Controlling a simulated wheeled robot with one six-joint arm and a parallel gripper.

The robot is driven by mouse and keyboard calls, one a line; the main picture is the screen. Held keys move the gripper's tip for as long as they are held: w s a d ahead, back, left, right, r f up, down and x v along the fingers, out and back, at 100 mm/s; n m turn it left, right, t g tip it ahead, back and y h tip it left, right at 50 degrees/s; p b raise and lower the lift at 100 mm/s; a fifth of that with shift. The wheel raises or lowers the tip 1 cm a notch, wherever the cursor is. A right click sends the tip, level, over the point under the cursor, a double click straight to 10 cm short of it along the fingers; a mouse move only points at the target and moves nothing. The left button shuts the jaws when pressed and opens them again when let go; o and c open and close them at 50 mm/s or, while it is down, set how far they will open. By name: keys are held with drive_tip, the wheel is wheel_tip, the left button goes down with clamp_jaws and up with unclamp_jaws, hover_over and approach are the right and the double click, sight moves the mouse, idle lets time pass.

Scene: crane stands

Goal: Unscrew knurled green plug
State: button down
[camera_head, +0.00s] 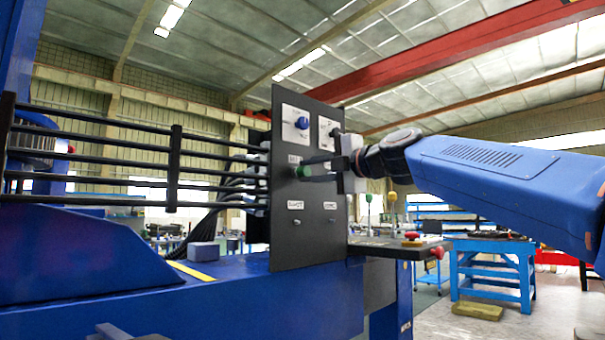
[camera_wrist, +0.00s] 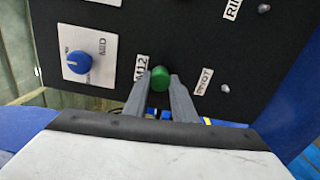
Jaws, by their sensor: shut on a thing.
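The green plug (camera_wrist: 160,78) sits on the dark panel beside an "M12" label, between the tips of my gripper (camera_wrist: 160,86) in the wrist view. My gripper is shut on it. In the head view the green plug (camera_head: 304,171) shows at the panel's face, with my gripper (camera_head: 318,170) reaching it from the right. Its knurling is too small to make out. The upright black panel (camera_head: 310,235) carries the plug. The plug's far side and its seat in the panel are hidden.
A blue knob (camera_head: 302,123) on a white plate sits above the plug; it also shows in the wrist view (camera_wrist: 79,62). A side shelf (camera_head: 395,245) with a red button (camera_head: 411,236) juts out right of the panel. Black hoses (camera_head: 110,165) run behind the panel.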

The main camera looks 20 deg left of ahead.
drive_tip(key=c, duration=1.4)
unclamp_jaws()
drive_tip(key=shift+c, duration=0.8)
